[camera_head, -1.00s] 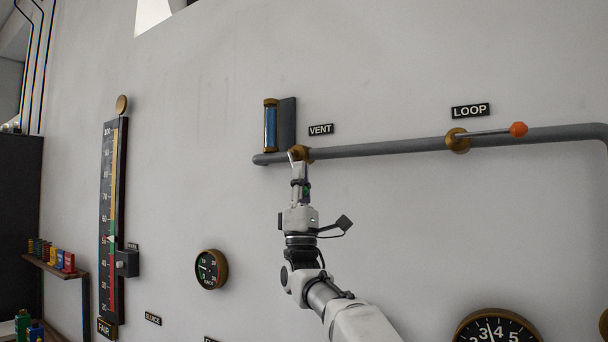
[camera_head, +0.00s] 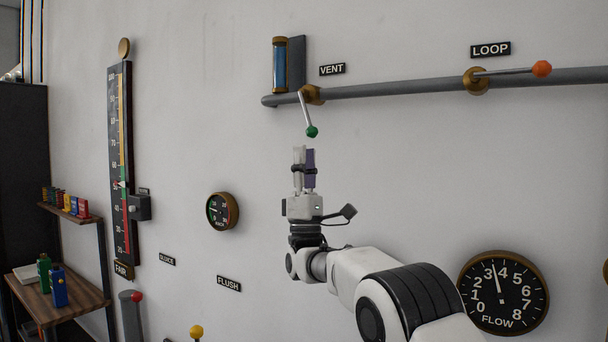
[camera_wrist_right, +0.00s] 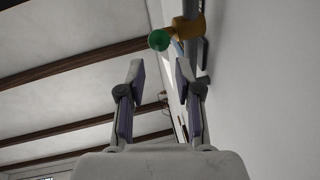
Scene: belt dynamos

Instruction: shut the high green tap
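The high green tap, by the VENT sign, has a brass body (camera_head: 312,95) on the grey pipe. Its lever hangs down and slightly right from the body, ending in a green knob (camera_head: 312,132). In the right wrist view the green knob (camera_wrist_right: 159,40) shows beyond the fingertips, a little left of the gap between them. My right gripper (camera_head: 304,150) points up just below the knob and looks apart from it. In the right wrist view its fingers (camera_wrist_right: 158,72) are spread with nothing between them. My left gripper is not in view.
A LOOP tap with an orange knob (camera_head: 541,68) sits further right on the grey pipe (camera_head: 400,90). A blue sight glass (camera_head: 279,66) stands above the pipe's left end. Dials, including the FLOW dial (camera_head: 502,292), are on the wall.

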